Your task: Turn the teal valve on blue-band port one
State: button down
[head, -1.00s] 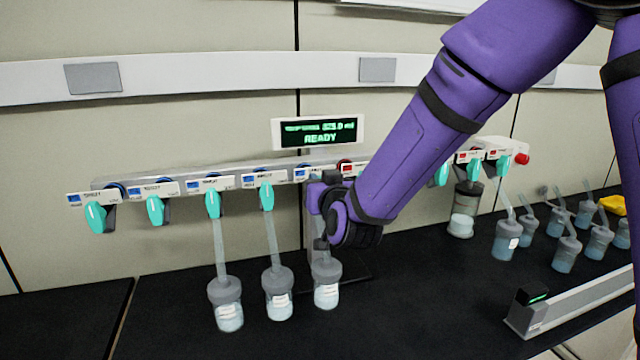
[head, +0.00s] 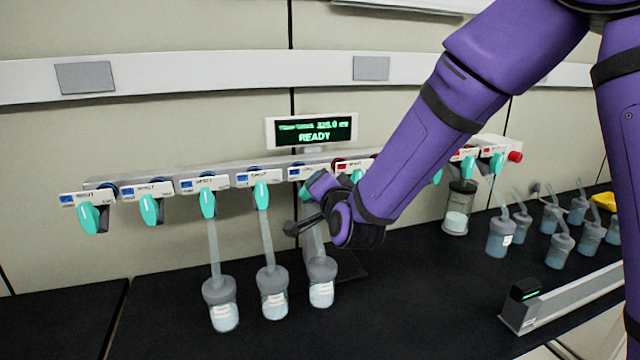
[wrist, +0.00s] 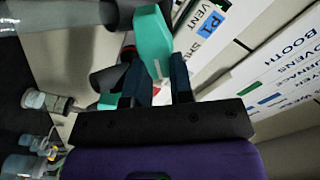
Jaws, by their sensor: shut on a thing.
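A row of teal valves hangs under labelled ports on the manifold rail. The teal valve (head: 305,191) on the blue-band port nearest the red-band ports is partly hidden by my gripper in the head view. My gripper (wrist: 156,72) is shut on this teal valve (wrist: 153,38) in the wrist view, with a dark finger on either side. The port's label (wrist: 214,22) beside it shows a blue square reading P1 and the word VENT. In the head view the blue-band label (head: 310,172) is just above my gripper (head: 313,189).
Several other teal valves (head: 207,203) hang to the left, some with tubes down to flasks (head: 222,303). A display (head: 312,130) reads READY. Red-band ports (head: 352,166) lie to the right, partly behind my arm. More flasks (head: 501,238) stand at the right of the black bench.

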jog(key=shift+d+f+m, duration=0.1)
jog(key=shift+f+m, duration=0.05)
jog(key=shift+m, duration=0.65)
jog(key=c, duration=1)
grip_release()
jog(key=v, duration=1)
jog(key=shift+s, duration=0.4)
jog(key=shift+d, duration=0.15)
